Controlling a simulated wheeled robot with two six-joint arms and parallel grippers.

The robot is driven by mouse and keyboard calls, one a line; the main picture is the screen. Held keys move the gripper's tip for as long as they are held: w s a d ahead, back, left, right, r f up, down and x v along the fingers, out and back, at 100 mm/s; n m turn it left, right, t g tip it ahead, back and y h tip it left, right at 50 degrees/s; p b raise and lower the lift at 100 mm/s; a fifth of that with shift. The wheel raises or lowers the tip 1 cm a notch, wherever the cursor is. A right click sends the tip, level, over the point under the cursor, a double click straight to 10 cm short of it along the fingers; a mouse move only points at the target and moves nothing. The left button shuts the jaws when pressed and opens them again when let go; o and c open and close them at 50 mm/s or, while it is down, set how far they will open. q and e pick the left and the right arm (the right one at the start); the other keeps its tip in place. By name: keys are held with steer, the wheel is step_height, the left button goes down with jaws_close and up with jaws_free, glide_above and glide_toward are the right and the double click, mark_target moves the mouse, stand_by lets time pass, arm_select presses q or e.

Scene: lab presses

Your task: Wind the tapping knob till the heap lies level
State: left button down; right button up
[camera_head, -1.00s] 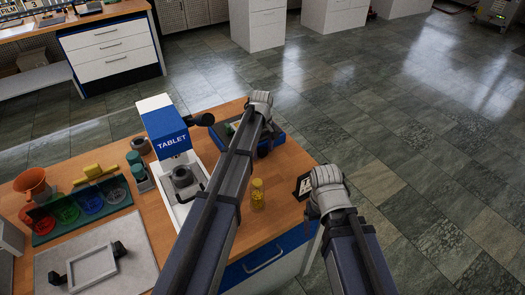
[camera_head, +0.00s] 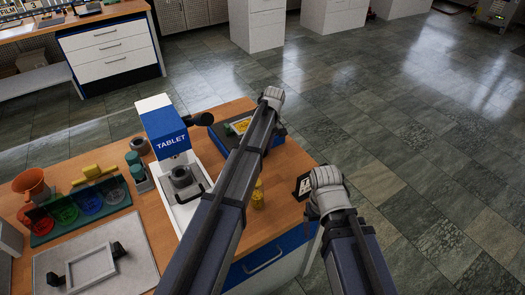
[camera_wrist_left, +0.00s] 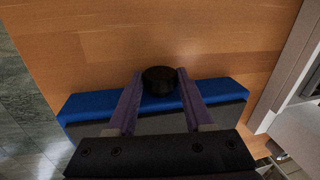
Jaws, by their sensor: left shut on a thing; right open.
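The black tapping knob (camera_wrist_left: 160,80) sits at the edge of a blue unit (camera_wrist_left: 225,90) in the left wrist view. My left gripper (camera_wrist_left: 160,90) is shut on this knob, one finger on each side. In the head view the blue unit (camera_head: 219,138) stands at the desk's back right, partly behind my left arm, with a yellow patch (camera_head: 241,125) inside. My left gripper's fingers are hidden there behind its wrist. My right gripper (camera_head: 326,180) is open at the desk's right edge, apart from the unit. I cannot make out the heap's shape.
A blue and white tablet press (camera_head: 166,130) stands left of the unit. A small yellow bottle (camera_head: 258,196) stands near my left forearm. A grey mat (camera_head: 140,262) lies front left.

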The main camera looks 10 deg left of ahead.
arm_select(q)
steer(key=shift+w+d+f+g+y+b, duration=0.2)
steer(key=shift+g+y+b, duration=0.15)
steer(key=shift+g+y, duration=0.15)
steer(key=shift+s+a+r, duration=0.1)
steer(key=shift+r, duration=0.05)
steer(key=shift+c, duration=1.4)
jaws_free()
steer(key=shift+r, duration=0.15)
steer(key=p+v, duration=0.7)
steer(key=shift+r, duration=0.2)
